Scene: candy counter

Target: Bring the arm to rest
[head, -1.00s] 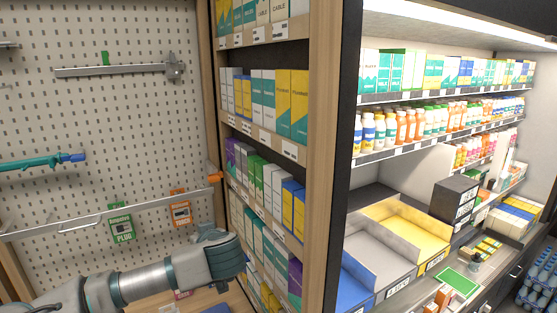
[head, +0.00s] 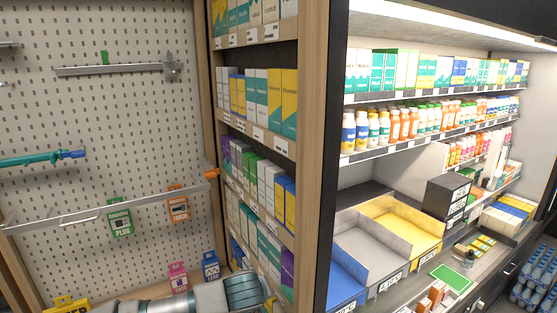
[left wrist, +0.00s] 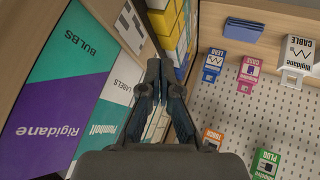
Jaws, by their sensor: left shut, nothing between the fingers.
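My left arm (head: 225,296) comes in low at the bottom of the head view, in front of the pegboard and the box shelves; its gripper is mostly cut off there. In the left wrist view my left gripper (left wrist: 161,72) is shut, fingertips together, with nothing between them. My right gripper is not in view.
A pegboard (head: 90,140) holds metal rails and hanging packs, such as a green plug pack (head: 119,217). A wooden shelf post (head: 312,150) separates the box shelves from the lit counter with blue, grey and yellow bins (head: 400,232).

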